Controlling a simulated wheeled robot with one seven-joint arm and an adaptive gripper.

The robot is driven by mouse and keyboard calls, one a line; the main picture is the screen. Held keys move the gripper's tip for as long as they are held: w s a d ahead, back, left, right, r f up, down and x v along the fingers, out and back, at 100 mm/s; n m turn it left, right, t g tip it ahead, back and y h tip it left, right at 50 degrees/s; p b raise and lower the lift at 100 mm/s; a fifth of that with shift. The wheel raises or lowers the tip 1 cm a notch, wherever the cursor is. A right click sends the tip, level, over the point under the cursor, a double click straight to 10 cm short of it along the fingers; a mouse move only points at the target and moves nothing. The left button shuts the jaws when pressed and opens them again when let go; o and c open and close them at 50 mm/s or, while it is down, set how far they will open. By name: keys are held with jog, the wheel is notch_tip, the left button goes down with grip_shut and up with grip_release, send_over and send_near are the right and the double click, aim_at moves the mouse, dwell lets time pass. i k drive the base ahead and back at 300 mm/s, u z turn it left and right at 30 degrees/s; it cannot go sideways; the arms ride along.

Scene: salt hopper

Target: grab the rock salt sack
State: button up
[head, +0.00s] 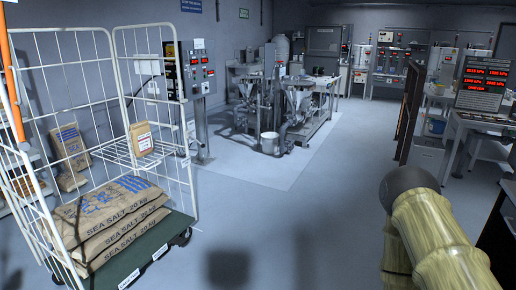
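No sack in view can be read as rock salt. A small brown paper bag (141,138) with a white and red label stands on the wire shelf of the roll cage (190,150); its label is too small to read. Large brown sacks (120,222) marked SEA SALT 20 KG lie stacked on the cage's green base. More brown sacks (70,150) with blue print stand behind the cage at the left, partly hidden by its bars. Part of my arm shows at the lower right. My gripper's fingers are not in view.
The cage's near side looks open, with an orange upright (12,88) at the far left. Grey floor (260,215) is clear in the middle. Hopper machines (298,100) and a white bucket (269,143) stand beyond. A bench with a red-digit display (484,80) stands right.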

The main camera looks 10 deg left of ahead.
aim_at(141, 133)
jog(key=u, duration=0.25)
jog(key=i, duration=1.75)
jog(key=u, duration=1.25)
jog(key=i, duration=1.15)
jog(key=u, duration=0.7)
